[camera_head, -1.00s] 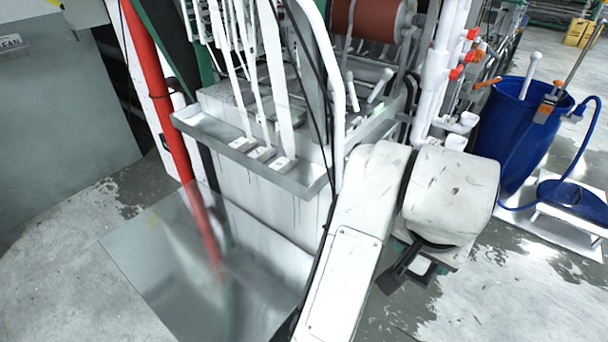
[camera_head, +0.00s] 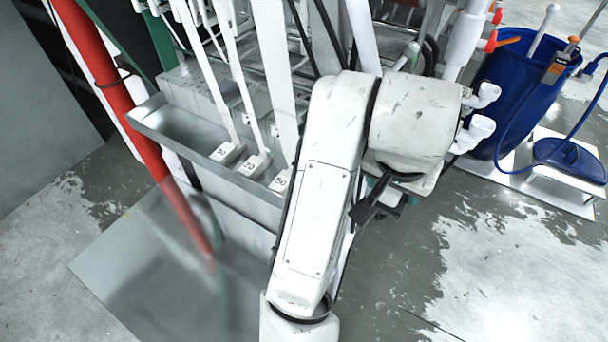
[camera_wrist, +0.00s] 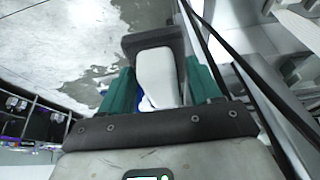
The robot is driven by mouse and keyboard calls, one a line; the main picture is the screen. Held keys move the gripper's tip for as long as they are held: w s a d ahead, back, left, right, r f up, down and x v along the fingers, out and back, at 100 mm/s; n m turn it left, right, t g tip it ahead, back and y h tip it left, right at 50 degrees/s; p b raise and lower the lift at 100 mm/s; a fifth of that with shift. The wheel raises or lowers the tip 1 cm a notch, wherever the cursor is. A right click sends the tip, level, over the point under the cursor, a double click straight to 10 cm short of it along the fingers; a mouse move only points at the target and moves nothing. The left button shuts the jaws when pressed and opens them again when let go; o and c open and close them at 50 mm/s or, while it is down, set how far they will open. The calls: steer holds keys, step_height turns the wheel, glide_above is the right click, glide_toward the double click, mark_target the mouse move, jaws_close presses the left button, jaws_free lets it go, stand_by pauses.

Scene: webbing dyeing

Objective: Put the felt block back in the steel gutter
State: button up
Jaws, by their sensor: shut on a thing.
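The steel gutter (camera_head: 172,130) is a long open trough on the front of the machine in the head view. Several white felt blocks sit in it, among them one marked 20 (camera_head: 253,166) and one marked 50 (camera_head: 280,181). White webbing straps run upward behind them. My gripper (camera_wrist: 161,92) shows in the wrist view with teal fingers, shut on a pale felt block (camera_wrist: 156,70). In the head view my arm hides most of the gripper, which is to the right of the gutter's right end and apart from it. The held block is not clear there.
A red pipe (camera_head: 105,75) stands left of the gutter. White pipes (camera_head: 467,40) with red valves rise at the right. A blue barrel (camera_head: 505,90) and a low white stand (camera_head: 570,165) are farther right. The wet floor (camera_head: 480,260) at the right front is clear.

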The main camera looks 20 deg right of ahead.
steer(key=w+a+f, duration=0.2)
steer(key=w+f, duration=0.1)
steer(key=w, duration=0.1)
steer(key=w+a+f, duration=0.2)
steer(key=w+f, duration=0.1)
steer(key=w, duration=0.1)
steer(key=w+a+f, duration=0.2)
steer(key=w+a, duration=0.1)
steer(key=w, duration=0.1)
steer(key=shift+a+f, duration=0.1)
steer(key=shift+f, duration=0.3)
steer(key=shift+w+a+f, duration=0.25)
steer(key=shift+w+f, duration=0.05)
steer(key=shift+f, duration=0.2)
steer(key=shift+w+f+p, duration=0.1)
steer(key=shift+f+p, duration=0.4)
steer(key=shift+f, duration=1.1)
steer(key=o, duration=0.7)
steer(key=shift+f, duration=0.1)
steer(key=shift+o, duration=0.3)
